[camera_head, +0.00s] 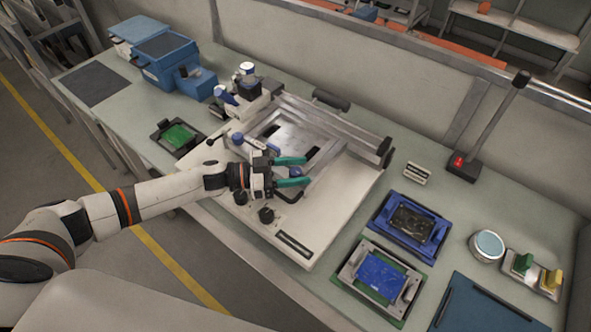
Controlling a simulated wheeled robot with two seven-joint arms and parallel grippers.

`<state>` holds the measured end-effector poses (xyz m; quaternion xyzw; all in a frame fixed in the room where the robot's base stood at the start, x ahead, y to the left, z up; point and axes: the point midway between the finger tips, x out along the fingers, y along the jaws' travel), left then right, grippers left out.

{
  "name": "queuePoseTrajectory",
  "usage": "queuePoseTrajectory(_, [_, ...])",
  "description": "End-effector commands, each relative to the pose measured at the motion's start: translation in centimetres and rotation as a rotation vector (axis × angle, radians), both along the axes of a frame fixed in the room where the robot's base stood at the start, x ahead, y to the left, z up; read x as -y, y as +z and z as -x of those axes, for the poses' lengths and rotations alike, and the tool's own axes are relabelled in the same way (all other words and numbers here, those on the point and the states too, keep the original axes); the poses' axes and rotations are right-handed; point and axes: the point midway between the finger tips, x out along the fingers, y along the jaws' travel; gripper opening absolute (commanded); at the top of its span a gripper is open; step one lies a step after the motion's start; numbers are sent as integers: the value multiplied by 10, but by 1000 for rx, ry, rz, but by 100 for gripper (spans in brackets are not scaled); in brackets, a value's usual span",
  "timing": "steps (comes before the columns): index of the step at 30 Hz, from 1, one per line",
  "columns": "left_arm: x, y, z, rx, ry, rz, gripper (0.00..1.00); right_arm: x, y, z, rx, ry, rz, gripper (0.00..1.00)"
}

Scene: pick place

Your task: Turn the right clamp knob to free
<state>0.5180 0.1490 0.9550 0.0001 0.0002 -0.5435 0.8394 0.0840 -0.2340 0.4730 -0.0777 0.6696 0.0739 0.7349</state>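A white fixture machine (335,205) with a grey metal frame (300,125) stands on the bench. A blue knob (237,138) shows at the frame's left side. Another blue knob (296,172), the right one, shows between the teal fingertips of my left gripper (297,171). The fingers are apart, one on each side of that knob in the picture. I cannot tell whether they touch it or how high above it they are. The gripper's body hides part of the frame's near edge. My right gripper is not in view.
Black knobs (266,215) sit on the machine's front. A blue tray (409,226), a grey tray with a blue board (380,278) and a lamp post (490,125) are to the right. A green board (177,137) lies left.

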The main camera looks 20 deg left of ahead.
Motion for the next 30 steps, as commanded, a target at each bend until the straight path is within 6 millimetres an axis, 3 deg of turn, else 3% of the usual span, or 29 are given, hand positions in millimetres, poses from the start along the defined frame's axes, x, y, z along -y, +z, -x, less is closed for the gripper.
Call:
queuePoseTrajectory(11, [-6,-1,3,0,1,-1,48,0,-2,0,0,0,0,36])
queuePoseTrajectory(24, [-83,-4,37,-2,2,-4,48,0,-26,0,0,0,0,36])
queuePoseTrajectory(30, [-105,-2,47,-1,1,-1,48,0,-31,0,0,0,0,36])
